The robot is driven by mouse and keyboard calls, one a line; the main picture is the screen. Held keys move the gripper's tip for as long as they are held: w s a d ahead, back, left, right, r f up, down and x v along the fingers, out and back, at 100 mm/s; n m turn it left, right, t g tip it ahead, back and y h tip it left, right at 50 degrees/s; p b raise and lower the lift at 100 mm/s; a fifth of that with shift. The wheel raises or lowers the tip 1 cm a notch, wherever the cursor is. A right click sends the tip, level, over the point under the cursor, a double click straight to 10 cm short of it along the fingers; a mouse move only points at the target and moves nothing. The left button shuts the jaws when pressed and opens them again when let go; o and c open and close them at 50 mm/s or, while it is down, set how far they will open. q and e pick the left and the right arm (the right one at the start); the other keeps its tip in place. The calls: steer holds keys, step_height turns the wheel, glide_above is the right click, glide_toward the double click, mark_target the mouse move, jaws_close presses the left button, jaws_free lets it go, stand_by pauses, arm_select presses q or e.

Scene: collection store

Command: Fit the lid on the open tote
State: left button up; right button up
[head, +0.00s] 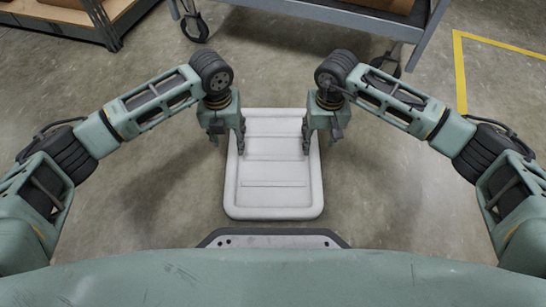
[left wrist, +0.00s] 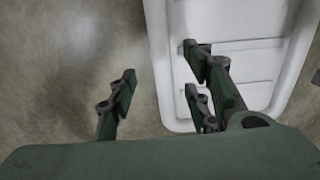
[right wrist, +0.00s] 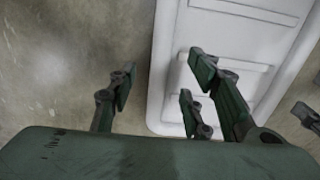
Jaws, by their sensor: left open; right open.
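A white rectangular panel with rounded corners, a raised rim and cross ribs, which looks like the lid (head: 275,200), lies below my grippers; it also shows in the left wrist view (left wrist: 165,55) and the right wrist view (right wrist: 170,85). I cannot tell whether the tote is under it; no separate open tote shows. My left gripper (head: 228,138) is open at the panel's left edge, and my right gripper (head: 322,141) is open at its right edge. In each wrist view the panel's edge runs between the spread fingers. I cannot tell whether they touch it.
A grey cart or shelf with casters (head: 330,22) stands at the top, beyond the panel. A wooden-decked rack (head: 75,15) is at the top left. Yellow floor tape (head: 459,70) marks the right. The concrete floor on both sides of the panel is clear.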

mark_target(232, 156)
arm_select(q)
steer(key=shift+f, duration=3.95)
arm_select(e)
steer(key=shift+f, duration=3.95)
arm_select(q)
jaws_close()
arm_select(e)
jaws_close()
